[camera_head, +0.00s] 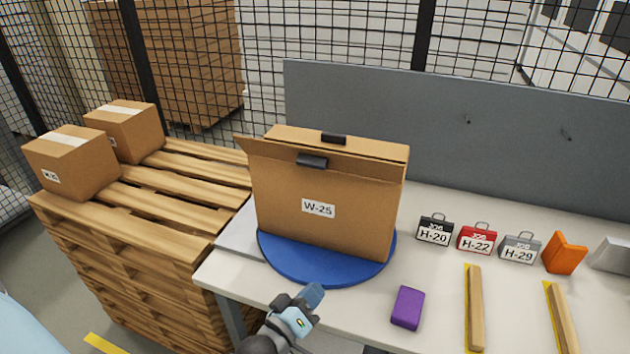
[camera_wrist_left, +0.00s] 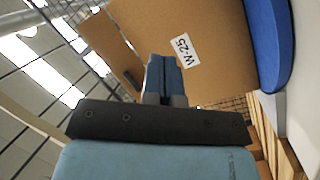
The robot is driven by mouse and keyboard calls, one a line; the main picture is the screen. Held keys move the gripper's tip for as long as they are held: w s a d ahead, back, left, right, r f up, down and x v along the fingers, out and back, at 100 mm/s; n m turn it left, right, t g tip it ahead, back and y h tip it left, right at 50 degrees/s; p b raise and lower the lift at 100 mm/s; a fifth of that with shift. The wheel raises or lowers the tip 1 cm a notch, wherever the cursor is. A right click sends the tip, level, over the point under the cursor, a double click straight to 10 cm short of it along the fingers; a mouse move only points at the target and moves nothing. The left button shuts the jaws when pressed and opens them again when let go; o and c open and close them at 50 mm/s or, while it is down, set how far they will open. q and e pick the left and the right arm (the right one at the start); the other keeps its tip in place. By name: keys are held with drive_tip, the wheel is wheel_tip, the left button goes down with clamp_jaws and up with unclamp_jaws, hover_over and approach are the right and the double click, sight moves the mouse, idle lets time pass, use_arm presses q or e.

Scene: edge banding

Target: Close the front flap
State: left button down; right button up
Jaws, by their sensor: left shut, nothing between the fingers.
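A tall brown cardboard box (camera_head: 345,225) labelled W-25 stands upright on a round blue turntable (camera_head: 310,272). A flap strip (camera_head: 280,153) runs along its top front edge and juts out past the box's left corner. A black clip (camera_head: 312,160) sits on this strip, and a second black clip (camera_head: 333,138) is behind it on the top. My left gripper (camera_head: 314,294) is shut and empty, in front of and below the box, at the turntable's front edge. In the left wrist view its closed fingers (camera_wrist_left: 164,75) overlap the box (camera_wrist_left: 215,45); contact cannot be told. My right gripper is out of view.
A wooden pallet stack (camera_head: 130,245) with two small boxes (camera_head: 72,165) is at the left. On the table (camera_head: 440,285), small tagged cases (camera_head: 477,238), an orange block (camera_head: 565,252), a purple block (camera_head: 407,308) and wooden strips (camera_head: 475,305) lie right. A grey panel (camera_head: 450,130) stands behind.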

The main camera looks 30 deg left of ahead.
use_arm(q)
drive_tip(key=w+a+r+n+t+y+b, duration=0.1)
drive_tip(key=w+a+r+n+t+y, duration=0.15)
drive_tip(key=r+n, duration=0.2)
drive_tip(key=n+t+y, duration=0.2)
drive_tip(key=n+y, duration=0.3)
drive_tip(key=n, duration=0.3)
approach(311, 166)
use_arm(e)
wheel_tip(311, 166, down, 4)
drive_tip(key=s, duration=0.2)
use_arm(q)
drive_tip(key=shift+h, duration=0.25)
drive_tip(key=p+x, duration=0.3)
drive_tip(key=x, duration=0.3)
drive_tip(key=shift+w+a+r, duration=0.25)
drive_tip(key=shift+w+r, duration=0.1)
drive_tip(key=shift+w, duration=0.25)
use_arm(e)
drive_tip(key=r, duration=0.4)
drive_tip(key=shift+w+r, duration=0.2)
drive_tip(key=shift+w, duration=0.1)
